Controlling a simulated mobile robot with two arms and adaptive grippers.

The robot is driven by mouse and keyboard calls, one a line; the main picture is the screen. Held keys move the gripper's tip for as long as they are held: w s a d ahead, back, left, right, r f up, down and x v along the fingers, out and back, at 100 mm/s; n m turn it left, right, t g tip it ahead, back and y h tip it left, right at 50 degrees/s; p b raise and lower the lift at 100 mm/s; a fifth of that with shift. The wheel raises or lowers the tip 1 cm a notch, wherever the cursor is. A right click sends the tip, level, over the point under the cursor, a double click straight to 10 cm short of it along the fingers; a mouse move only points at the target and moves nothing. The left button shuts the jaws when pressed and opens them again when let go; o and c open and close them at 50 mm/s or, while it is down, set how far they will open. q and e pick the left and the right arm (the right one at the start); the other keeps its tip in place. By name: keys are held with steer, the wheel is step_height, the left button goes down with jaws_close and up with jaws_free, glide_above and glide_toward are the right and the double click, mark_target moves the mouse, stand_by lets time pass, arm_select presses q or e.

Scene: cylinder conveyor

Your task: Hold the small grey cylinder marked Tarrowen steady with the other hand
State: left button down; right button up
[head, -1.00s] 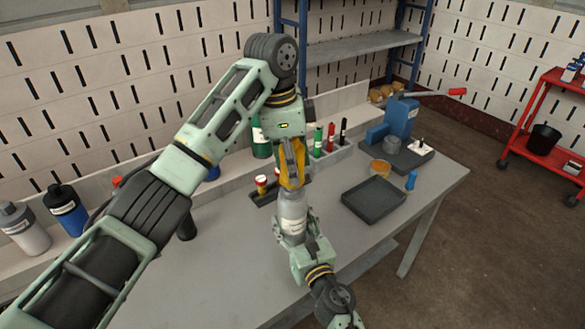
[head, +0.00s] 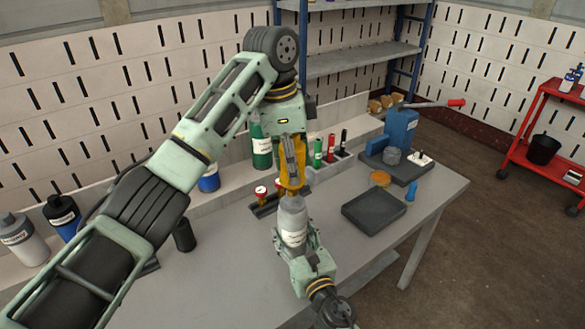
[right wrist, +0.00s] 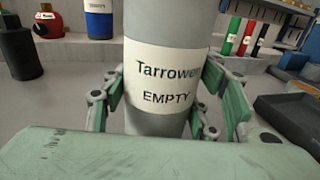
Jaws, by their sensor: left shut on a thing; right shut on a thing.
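The small grey cylinder (head: 292,219) stands upright near the middle of the head view, its white label facing me. In the right wrist view the cylinder (right wrist: 165,118) fills the centre, and the label reads Tarrowen and EMPTY. My right gripper (head: 295,243) is shut around its body, with green fingers (right wrist: 173,100) on both sides. My left gripper (head: 291,172) is above the cylinder, shut on a yellow piece (head: 298,178) at its top. The joint between yellow piece and cylinder is too small to make out. The cylinder's base is hidden by my right gripper.
A dark tray (head: 373,211) lies to the right on the grey table (head: 235,285). A blue vise-like device (head: 401,128) stands behind it. Gauges (head: 261,191), a green bottle (head: 261,152) and coloured markers (head: 331,147) are behind the cylinder. The table's front left is mostly clear.

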mark_target(297, 135)
arm_select(q)
steer(key=shift+r, duration=0.65)
steer(key=shift+r, duration=5.4)
arm_select(e)
steer(key=o, duration=1.4)
steer(key=shift+c, duration=0.2)
